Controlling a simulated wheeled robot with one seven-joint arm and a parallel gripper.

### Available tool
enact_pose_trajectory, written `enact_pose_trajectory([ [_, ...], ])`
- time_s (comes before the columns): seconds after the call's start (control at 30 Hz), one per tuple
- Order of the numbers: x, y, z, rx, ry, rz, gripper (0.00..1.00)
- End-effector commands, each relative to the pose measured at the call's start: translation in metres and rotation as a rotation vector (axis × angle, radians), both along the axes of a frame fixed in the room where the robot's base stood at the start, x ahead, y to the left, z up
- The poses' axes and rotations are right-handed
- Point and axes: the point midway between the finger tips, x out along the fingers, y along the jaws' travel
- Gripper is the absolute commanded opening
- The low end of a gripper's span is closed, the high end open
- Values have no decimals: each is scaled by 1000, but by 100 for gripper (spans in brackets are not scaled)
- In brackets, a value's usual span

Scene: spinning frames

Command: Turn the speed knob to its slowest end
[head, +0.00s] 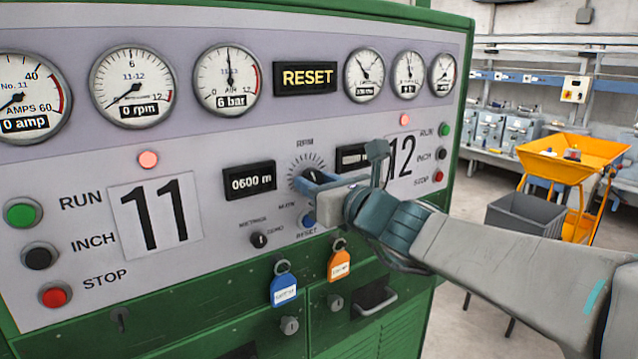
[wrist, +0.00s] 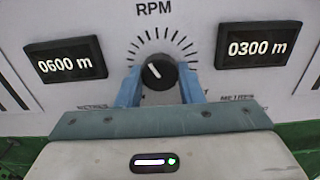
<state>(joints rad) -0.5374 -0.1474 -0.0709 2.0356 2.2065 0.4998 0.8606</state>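The speed knob (wrist: 158,72) is a black round knob under the label RPM, ringed by a dial of tick marks. Its white pointer line points up and to the left in the wrist view. In the head view the knob (head: 311,175) is partly hidden by my gripper (head: 309,183). My gripper (wrist: 160,84) is open, with one blue finger on each side of the knob's lower part. A narrow gap seems to show between each finger and the knob; I cannot tell whether either one touches it.
A 0600 m display (wrist: 66,60) is left of the dial and a 0300 m display (wrist: 257,45) right of it. Below are a small black switch (head: 259,240), a blue reset button (head: 308,219), and keys with blue (head: 284,290) and orange (head: 339,265) tags.

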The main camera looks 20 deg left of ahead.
Motion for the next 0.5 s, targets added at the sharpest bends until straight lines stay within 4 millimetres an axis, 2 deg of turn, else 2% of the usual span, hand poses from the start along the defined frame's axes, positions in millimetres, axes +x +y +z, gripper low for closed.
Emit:
enact_pose_trajectory([
  [0.5,0,0,-4,-57,-70,1,11],
])
